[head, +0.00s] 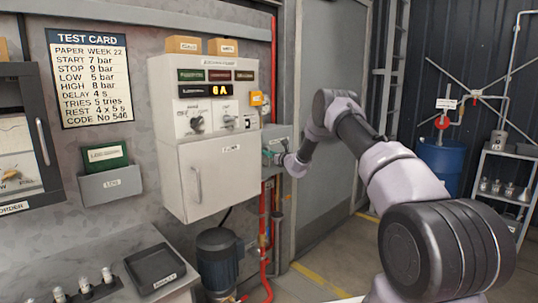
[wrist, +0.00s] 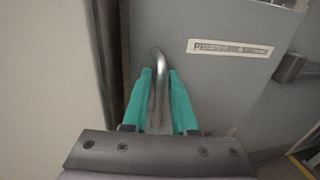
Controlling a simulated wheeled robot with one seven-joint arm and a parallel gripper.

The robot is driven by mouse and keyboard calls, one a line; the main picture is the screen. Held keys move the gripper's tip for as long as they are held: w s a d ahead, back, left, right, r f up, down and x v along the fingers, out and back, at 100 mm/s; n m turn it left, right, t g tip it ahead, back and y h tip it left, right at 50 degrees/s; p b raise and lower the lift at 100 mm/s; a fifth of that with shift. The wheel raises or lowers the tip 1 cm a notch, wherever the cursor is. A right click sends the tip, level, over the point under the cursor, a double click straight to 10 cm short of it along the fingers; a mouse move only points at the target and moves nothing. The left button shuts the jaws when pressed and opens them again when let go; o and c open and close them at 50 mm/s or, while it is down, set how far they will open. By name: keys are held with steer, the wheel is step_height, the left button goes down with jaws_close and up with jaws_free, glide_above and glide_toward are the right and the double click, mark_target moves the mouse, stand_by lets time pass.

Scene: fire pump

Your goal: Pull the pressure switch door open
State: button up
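The pressure switch box (head: 276,140) is a small grey box on the wall, right of the white control cabinet. In the wrist view, its grey door (wrist: 215,85) fills the middle and carries a white label, partly legible. A bent metal bar handle (wrist: 158,62) stands on the door, left of the label. My gripper (wrist: 160,85) has its two teal fingers on either side of the handle, close against it. In the head view my gripper (head: 290,160) is at the box front, small and partly hidden by the wrist. I cannot tell whether the door is slightly ajar.
The white control cabinet (head: 215,130) with its own handle stands just left of the box. Red pipes (head: 266,230) and a motor (head: 218,262) are below. A grey door (head: 330,110) is behind my arm. A blue barrel (head: 440,160) and shelf (head: 505,180) stand far right.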

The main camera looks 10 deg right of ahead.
jaws_close()
stand_by(1.4)
